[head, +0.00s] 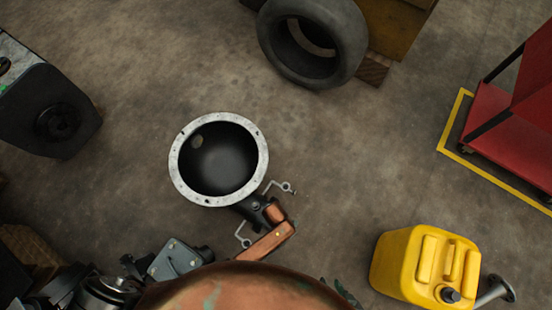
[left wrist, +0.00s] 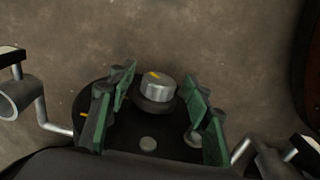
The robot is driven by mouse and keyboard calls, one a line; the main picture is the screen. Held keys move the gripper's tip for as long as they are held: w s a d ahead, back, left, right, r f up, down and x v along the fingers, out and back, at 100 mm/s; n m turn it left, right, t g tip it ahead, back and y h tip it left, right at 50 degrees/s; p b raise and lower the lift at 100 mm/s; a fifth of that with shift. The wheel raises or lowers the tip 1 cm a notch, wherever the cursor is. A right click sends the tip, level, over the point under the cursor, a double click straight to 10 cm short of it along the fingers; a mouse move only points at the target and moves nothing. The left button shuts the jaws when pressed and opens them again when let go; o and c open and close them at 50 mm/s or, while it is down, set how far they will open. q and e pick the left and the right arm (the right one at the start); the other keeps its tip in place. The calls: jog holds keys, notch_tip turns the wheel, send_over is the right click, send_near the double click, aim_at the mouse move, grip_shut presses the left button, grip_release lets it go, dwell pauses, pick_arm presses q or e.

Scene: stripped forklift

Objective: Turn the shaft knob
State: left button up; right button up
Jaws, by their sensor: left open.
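The shaft knob (left wrist: 155,90), a silver cylinder with a yellow stripe on its top, stands on a round black plate (left wrist: 172,143) in the left wrist view. My left gripper (left wrist: 160,98) is open, with its green fingers on either side of the knob. Gaps show between the fingers and the knob. A small yellow mark shows on the left of the plate. I cannot make out the knob or my left gripper in the head view. Of my right gripper (head: 345,293), only a small green part shows at the bottom of the head view; its opening is hidden.
A round housing with a pale flange (head: 175,165) stands at the centre. A tire (head: 343,40) lies at the top, a yellow canister (head: 400,262) at lower right. A red cart (head: 500,125) is at right, a dark machine part (head: 40,105) at left. Bare floor lies between.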

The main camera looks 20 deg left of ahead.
pick_arm(q)
jog(key=shift+c, duration=0.5)
jog(key=c, duration=1)
jog(key=shift+c, duration=0.2)
